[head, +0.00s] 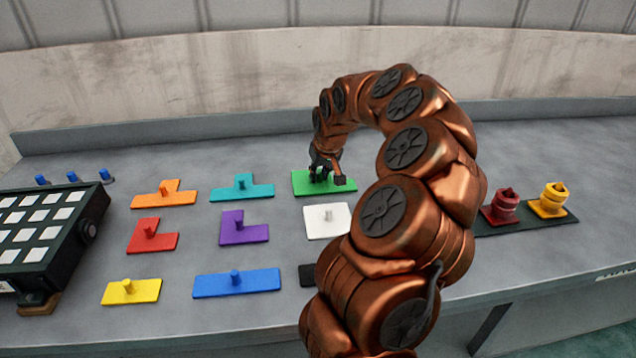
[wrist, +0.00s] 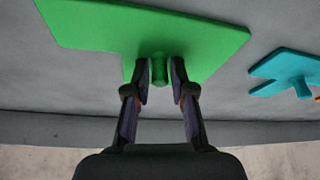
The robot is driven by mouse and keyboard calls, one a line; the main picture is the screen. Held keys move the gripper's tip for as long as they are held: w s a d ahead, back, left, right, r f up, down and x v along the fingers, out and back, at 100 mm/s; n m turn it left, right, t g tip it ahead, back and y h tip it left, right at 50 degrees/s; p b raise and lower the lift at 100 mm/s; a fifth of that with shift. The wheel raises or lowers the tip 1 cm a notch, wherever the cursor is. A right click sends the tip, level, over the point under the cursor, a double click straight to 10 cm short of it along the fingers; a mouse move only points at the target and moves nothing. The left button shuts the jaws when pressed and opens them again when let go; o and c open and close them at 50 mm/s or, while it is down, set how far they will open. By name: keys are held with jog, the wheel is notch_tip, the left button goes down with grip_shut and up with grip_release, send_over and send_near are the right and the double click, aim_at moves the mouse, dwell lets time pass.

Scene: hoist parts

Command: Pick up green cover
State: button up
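The green cover (head: 343,185) is a flat green plate at the back of the bench, in the right column of covers. My gripper (head: 320,172) is at its upright knob, partly hiding the knob and plate in the head view. In the wrist view the green cover (wrist: 105,28) fills the upper part. Its round knob sits between the two fingertips of my gripper (wrist: 160,82), which lie close against both sides with no clear gap. The plate appears to be at bench level; any lift is too small to tell.
A white cover (head: 318,222) lies just in front and a teal cover (head: 260,191) to the left. Other coloured covers lie in rows. A black button box (head: 70,240) is far left; red (head: 504,208) and yellow (head: 551,202) parts stand right. A wall is behind.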

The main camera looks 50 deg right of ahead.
grip_shut()
